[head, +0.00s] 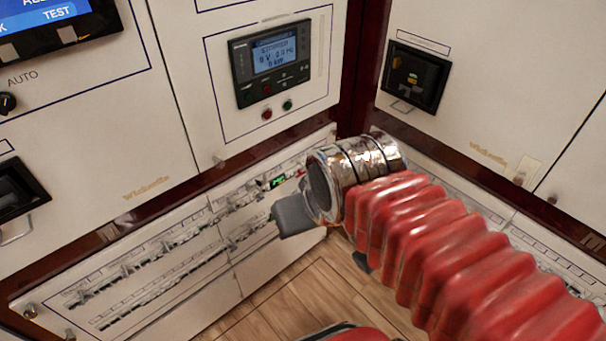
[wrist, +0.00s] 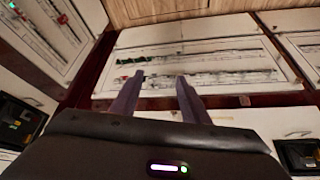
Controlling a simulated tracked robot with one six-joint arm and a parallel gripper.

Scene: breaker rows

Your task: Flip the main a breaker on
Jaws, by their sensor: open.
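Two rows of small breakers (head: 165,255) run along the low white panel at the left in the head view. A small green-lit part (head: 278,182) shows near the right end of the upper row. I cannot tell which breaker is main a; the labels are too small to read. My gripper (head: 292,216) is in front of that panel's right end, and its wrist hides part of the corner. In the wrist view my gripper (wrist: 161,78) is open and empty, its two fingers pointing at a breaker panel (wrist: 225,62) with green parts (wrist: 131,60) and a red part (wrist: 122,78).
A controller with a lit screen (head: 272,62) is above the breaker panel. A black recessed unit with a handle (head: 414,76) is on the right cabinet. Another panel with a red part (wrist: 62,19) is at the wrist view's upper left. Wooden floor (head: 285,300) lies below.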

